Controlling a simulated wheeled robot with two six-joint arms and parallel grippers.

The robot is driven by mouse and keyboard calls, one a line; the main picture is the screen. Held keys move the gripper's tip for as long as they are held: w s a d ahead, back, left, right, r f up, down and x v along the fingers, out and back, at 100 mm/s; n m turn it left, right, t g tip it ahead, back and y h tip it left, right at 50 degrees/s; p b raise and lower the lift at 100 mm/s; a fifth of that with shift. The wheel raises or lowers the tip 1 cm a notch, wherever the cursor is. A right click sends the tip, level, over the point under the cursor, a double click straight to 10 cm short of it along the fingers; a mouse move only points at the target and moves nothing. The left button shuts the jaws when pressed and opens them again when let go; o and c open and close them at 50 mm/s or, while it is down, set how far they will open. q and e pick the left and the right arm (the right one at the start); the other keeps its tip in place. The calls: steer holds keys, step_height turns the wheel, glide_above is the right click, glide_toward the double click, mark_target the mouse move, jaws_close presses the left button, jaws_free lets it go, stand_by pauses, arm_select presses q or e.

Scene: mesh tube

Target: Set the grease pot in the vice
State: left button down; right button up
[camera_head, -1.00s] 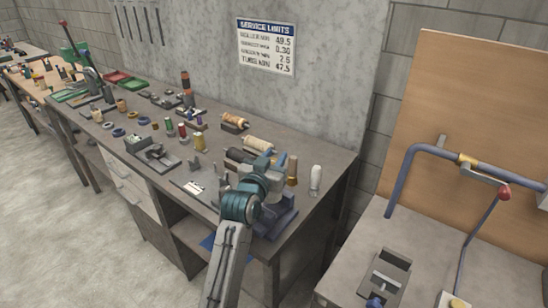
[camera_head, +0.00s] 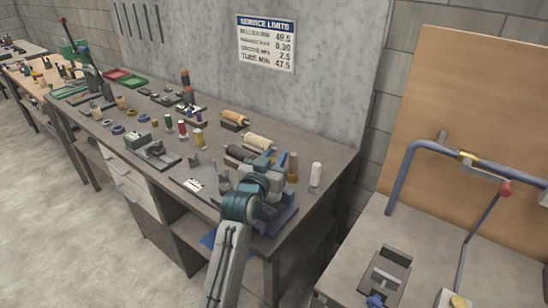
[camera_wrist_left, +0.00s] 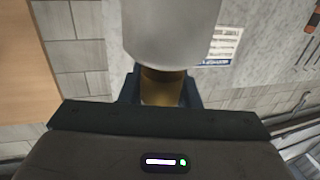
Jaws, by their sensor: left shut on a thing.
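My left gripper (camera_head: 264,168) is above the near right corner of the workbench, over a blue-grey block that looks like the vice (camera_head: 286,214). The gripper and forearm hide much of that block. In the left wrist view the fingers (camera_wrist_left: 160,90) are shut on a brass-coloured part of a pale grey cylinder, apparently the grease pot (camera_wrist_left: 172,30). The cylinder's pale part runs out of the top of that view. The held thing cannot be told clearly in the head view. My right gripper is not in view.
A white cylinder (camera_head: 316,174) and a brown one (camera_head: 292,167) stand close right of the gripper. A grey fixture (camera_head: 150,148) and several small parts fill the bench leftward. A blue bent tube (camera_head: 440,150) rises over the right table.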

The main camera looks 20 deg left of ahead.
arm_select(q)
steer(key=shift+f+b, duration=0.9)
steer(key=shift+f, duration=0.95)
stand_by(1.2)
steer(key=c, duration=1)
jaws_free()
steer(key=shift+s+f, duration=0.15)
steer(key=shift+s, duration=0.4)
steer(key=s+b, duration=0.2)
steer(key=s, duration=0.7)
steer(key=shift+s+a+b, duration=0.4)
steer(key=shift+a, duration=0.05)
